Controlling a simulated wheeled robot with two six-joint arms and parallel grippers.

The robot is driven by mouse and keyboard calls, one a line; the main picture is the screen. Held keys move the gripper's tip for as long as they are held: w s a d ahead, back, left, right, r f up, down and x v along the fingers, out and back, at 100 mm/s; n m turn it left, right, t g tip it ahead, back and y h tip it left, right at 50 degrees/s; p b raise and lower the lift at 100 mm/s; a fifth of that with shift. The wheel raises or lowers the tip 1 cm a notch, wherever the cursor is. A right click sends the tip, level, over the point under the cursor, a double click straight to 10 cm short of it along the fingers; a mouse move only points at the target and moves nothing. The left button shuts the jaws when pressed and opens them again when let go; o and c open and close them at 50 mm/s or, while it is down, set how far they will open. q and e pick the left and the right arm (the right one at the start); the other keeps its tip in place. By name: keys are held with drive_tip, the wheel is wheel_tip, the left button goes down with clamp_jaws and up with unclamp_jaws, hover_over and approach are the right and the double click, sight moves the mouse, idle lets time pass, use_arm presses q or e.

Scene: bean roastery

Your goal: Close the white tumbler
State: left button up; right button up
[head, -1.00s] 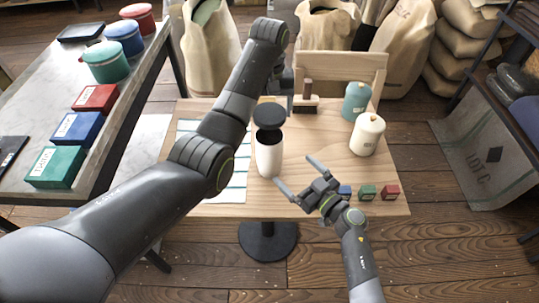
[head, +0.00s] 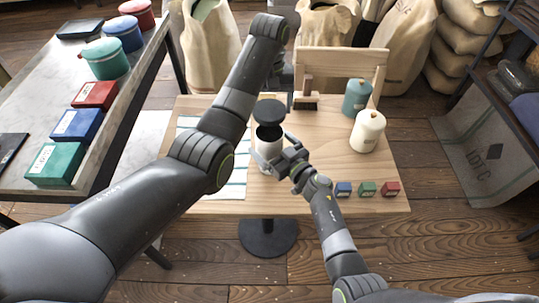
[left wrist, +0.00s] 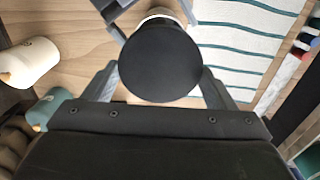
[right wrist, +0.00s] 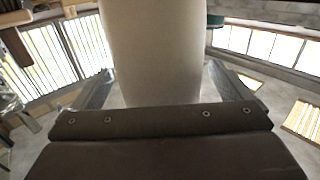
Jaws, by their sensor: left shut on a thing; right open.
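The white tumbler (head: 268,157) stands upright on the wooden table, with a dark open top. A round black lid (head: 268,112) is held just above it, apart from the rim in the head view. My left gripper (left wrist: 158,82) is shut on the lid, with a finger on each side; in the head view its fingers are mostly hidden. The lid covers most of the tumbler in the left wrist view, leaving a strip of rim. My right gripper (head: 275,160) is open, its fingers on either side of the tumbler body (right wrist: 152,50), with gaps visible.
A cream canister (head: 367,132) and a teal canister (head: 356,98) stand at right. A brush (head: 306,95) stands at the back. Small blue, green and red boxes (head: 367,188) line the front edge. A striped cloth (head: 238,180) lies at left. A side table (head: 30,110) holds tins.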

drive_tip(key=shift+w+a, duration=0.15)
drive_tip(key=shift+w, duration=0.1)
use_arm(q)
drive_tip(key=shift+f, duration=0.1)
use_arm(e)
drive_tip(key=c, duration=1.5)
use_arm(q)
drive_tip(key=shift+f, duration=2.4)
drive_tip(key=shift+f, duration=0.1)
drive_tip(key=shift+f, duration=0.8)
drive_tip(key=shift+f, duration=0.55)
